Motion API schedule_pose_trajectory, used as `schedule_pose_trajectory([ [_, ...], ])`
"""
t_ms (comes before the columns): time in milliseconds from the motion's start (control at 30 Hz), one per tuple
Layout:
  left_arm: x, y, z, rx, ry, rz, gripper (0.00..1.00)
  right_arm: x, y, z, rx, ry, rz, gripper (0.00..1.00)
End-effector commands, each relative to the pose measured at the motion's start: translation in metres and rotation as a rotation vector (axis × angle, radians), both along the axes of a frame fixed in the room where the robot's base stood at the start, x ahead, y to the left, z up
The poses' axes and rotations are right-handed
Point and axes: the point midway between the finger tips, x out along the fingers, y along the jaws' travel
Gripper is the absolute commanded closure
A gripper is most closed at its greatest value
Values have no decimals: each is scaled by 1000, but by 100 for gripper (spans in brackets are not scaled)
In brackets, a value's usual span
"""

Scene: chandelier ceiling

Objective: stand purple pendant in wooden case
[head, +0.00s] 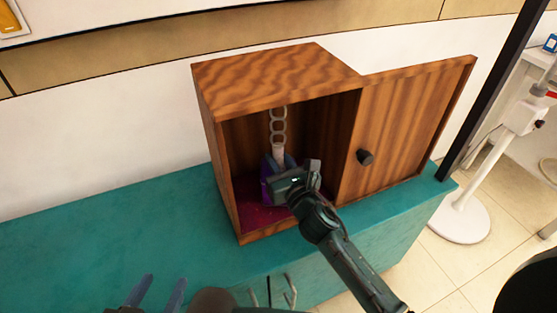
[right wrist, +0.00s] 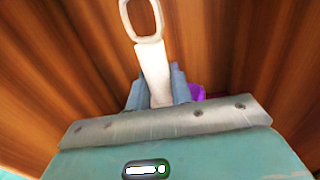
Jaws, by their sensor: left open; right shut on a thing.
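The wooden case (head: 215,110) stands on the teal cabinet with its door (head: 408,125) swung open to the right. The purple pendant (head: 265,188) is inside the case, upright, with a pale stem and chain links (head: 278,125) above its purple body. My right gripper (head: 280,164) reaches in through the front and is shut on the pendant's pale stem (right wrist: 155,75). In the right wrist view its fingers (right wrist: 157,88) flank the stem, and a bit of purple shows behind. The gripper hides much of the pendant's lower part; I cannot tell whether it touches the case floor (head: 262,219). My left gripper (head: 158,292) is open and empty at the bottom left.
The teal cabinet top (head: 100,225) is clear left of the case. A dark round knob (head: 365,157) sticks out from the open door. A dark upright post (head: 495,85) and a white stand (head: 465,205) are at the right.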

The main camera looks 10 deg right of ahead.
Motion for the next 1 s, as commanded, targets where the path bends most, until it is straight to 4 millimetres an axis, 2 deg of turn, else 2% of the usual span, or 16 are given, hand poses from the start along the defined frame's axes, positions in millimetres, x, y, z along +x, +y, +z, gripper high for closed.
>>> schedule_pose_trajectory([
  [33, 0, 0, -3, 2, 0, -1, 51, 0, 0, -1, 0, -4, 1, 100],
  [67, 0, 0, -2, 3, 1, -2, 51, 0, 0, -2, -1, 0, 0, 77],
  [300, -1, -1, -2, 2, 4, -1, 51, 0, 0, -2, -1, 0, 0, 57],
  [633, -1, -1, 4, -7, 3, 3, 51, -1, 0, 4, 0, 0, 0, 57],
  [767, -2, 0, 5, -12, 3, 8, 51, -20, -4, 1, -2, 2, 0, 57],
  [1000, -4, 2, 4, -16, 8, 15, 51, -72, -14, 0, -1, 4, 0, 57],
])
